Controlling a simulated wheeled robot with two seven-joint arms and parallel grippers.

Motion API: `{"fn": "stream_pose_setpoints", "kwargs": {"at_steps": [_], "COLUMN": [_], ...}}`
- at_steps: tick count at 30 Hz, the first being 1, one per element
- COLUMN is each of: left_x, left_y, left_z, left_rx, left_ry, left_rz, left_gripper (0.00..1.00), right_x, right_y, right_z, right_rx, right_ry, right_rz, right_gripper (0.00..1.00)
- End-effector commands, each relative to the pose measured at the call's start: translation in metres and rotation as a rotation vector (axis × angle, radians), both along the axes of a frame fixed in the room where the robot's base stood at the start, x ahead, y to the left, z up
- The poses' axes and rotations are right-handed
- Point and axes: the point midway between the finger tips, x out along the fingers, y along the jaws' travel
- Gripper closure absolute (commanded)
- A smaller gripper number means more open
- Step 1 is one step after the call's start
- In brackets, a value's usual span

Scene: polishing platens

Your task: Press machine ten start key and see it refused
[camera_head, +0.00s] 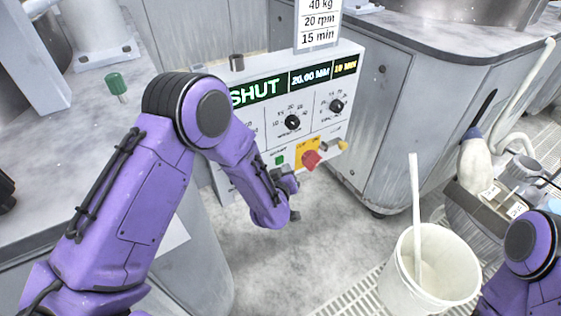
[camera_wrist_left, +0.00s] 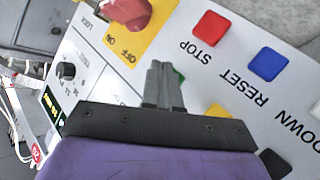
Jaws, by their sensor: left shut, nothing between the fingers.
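In the head view the control panel (camera_head: 317,120) faces me, its green display (camera_head: 257,92) reading SHUT beside "20.00 MM" and "10 MIN". A green key (camera_head: 279,160) is left of a yellow plate with a red rotary switch (camera_head: 312,160). My left gripper (camera_head: 288,183) is just below that key. In the left wrist view its fingers (camera_wrist_left: 163,72) are shut and empty, partly covering a green key (camera_wrist_left: 181,76); I cannot tell whether they touch it. Red STOP (camera_wrist_left: 210,27) and blue RESET (camera_wrist_left: 269,64) keys show beside it. My right gripper is out of frame.
A sign (camera_head: 319,22) reading 40 kg, 20 rpm, 15 min stands above the panel. A white bucket (camera_head: 440,272) with a stick is at the lower right. A green-topped pin (camera_head: 115,83) is on the left machine's top. Bare floor (camera_head: 290,262) lies below the panel.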

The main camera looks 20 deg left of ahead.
Motion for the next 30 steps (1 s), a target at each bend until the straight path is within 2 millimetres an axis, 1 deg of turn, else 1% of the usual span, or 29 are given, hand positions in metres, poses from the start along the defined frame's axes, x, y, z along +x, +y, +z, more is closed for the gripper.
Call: {"fn": "stream_pose_setpoints", "kwargs": {"at_steps": [5, 12, 30], "left_x": [0.0004, 0.0052, 0.0071], "left_y": [0.0005, 0.0069, 0.0093], "left_z": [0.0001, 0.0005, 0.0002], "left_rx": [0.0, 0.0, -0.001], "left_ry": [0.0, -0.001, 0.0], "left_rz": [0.0, 0.002, 0.0], "left_gripper": [1.0, 1.0, 1.0], "right_x": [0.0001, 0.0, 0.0], "right_y": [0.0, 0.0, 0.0], "right_z": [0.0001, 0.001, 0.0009], "right_rx": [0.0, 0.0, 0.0], "right_ry": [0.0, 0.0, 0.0], "right_rz": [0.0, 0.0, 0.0], "right_gripper": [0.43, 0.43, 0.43]}}
